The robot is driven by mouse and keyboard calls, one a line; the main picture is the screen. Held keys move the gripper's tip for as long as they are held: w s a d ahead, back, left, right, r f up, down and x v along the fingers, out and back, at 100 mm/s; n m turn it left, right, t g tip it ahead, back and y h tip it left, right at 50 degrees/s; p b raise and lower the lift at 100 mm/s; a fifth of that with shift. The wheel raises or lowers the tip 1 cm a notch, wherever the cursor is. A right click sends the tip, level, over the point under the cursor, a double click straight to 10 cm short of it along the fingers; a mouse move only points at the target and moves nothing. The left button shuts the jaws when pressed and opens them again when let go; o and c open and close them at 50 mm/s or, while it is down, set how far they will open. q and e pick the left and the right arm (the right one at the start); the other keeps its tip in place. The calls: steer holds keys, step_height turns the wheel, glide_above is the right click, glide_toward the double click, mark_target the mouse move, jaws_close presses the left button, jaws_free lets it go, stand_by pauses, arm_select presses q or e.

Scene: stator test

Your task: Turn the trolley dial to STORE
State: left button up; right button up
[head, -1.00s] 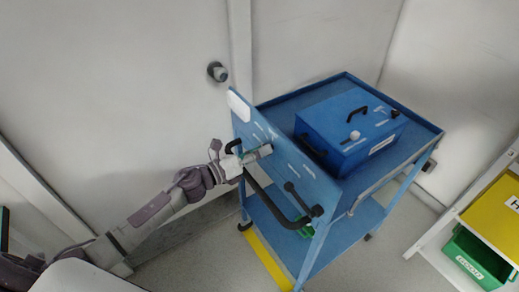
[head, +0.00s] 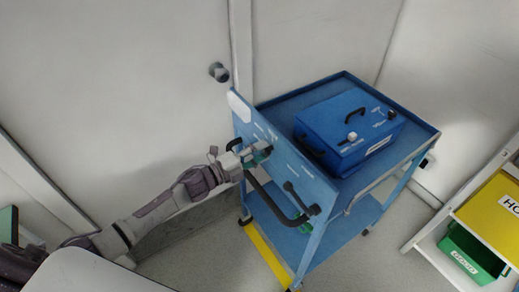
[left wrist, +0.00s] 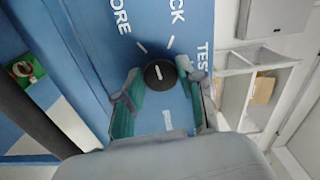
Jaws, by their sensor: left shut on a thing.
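The trolley (head: 352,82) is blue, with an upright panel (head: 315,181) on its left end. The dial (left wrist: 160,75) is a round black knob with a white pointer mark, on the panel in the left wrist view. White lettering around it reads "ORE", "CK" and "TES", partly cut off. The pointer aims roughly at the top of that view, near the two upper tick marks; I cannot tell the exact setting. My left gripper (head: 264,154) is at the panel, its green fingers shut on the dial from both sides. In the head view the gripper hides the dial. My right gripper is not in view.
A blue box (head: 325,128) with black handles sits on the trolley top. A black push handle (head: 272,206) juts from the panel below my gripper. A door with a round knob (head: 219,72) stands behind. A shelf with a green bin (head: 470,257) is at right.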

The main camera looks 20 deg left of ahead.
arm_select(q)
steer(key=n+p, duration=0.1)
steer(key=n, duration=0.3)
steer(key=shift+f+n, duration=0.1)
steer(key=shift+n, duration=0.2)
stand_by(0.5)
steer(key=o, duration=1.1)
steer(key=v, duration=1.2)
